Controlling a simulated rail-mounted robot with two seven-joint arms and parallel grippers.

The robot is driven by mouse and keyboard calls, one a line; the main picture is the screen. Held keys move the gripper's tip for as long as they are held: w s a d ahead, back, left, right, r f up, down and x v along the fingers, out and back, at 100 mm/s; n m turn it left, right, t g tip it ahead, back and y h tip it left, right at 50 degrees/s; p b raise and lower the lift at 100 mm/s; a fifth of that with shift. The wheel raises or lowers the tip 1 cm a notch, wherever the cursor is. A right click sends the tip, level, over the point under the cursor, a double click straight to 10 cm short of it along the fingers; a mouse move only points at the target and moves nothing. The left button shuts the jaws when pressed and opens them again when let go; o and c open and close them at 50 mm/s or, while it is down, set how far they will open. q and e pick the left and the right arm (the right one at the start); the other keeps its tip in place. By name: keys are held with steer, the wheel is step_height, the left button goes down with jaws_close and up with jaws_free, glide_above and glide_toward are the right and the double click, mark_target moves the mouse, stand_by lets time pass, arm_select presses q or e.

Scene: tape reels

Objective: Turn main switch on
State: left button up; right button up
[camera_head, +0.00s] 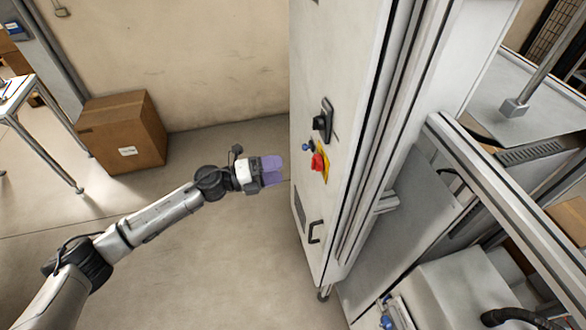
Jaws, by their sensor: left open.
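A tall white cabinet (335,60) stands in the middle of the head camera view. On its front face a red switch knob (318,162) sits on a yellow plate (325,170); this looks like the main switch. Its exact turn position is too small to tell. My left gripper (273,170) has purple fingers and points right, toward the cabinet face. It is open and empty, a short way left of the red knob in the picture and apart from it. My right gripper is not in view.
A small blue button (306,146) sits beside the yellow plate, and a black latch (321,121) is above it. A black handle (315,233) is lower on the cabinet. A cardboard box (122,132) stands by the wall. Metal framing (500,190) is at right.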

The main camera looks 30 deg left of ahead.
arm_select(q)
steer(key=shift+b+v, duration=0.35)
steer(key=shift+v, duration=1.65)
steer(key=w+a+r+n+t+y, duration=0.1)
steer(key=a+r+n+t+y, duration=0.3)
steer(key=n+y, duration=0.5)
steer(key=w+a+r+n+t+y, duration=0.1)
steer(key=w+a+n+y, duration=0.1)
steer(key=a+n+y, duration=0.6)
steer(key=s+d+f+n+g+h, duration=0.1)
steer(key=s+d+f+n+g, duration=0.3)
steer(key=s+d+f, duration=0.6)
steer(key=s+d+f+n+g+h, duration=0.1)
steer(key=s+d+f+n+g, duration=0.35)
steer(key=s, duration=1.05)
steer(key=s+d+f+n+g+h, duration=0.25)
steer(key=s+d+f+g, duration=0.3)
steer(key=s+f, duration=0.5)
steer(key=w+d+p+v, duration=0.1)
steer(key=p+v, duration=0.8)
steer(key=w+r+p+v, duration=0.1)
steer(key=p+v, duration=0.8)
steer(key=shift+w+d+r+t+y, duration=0.2)
steer(key=shift+w+d+t+y, duration=0.15)
steer(key=shift+d+t+y, duration=0.1)
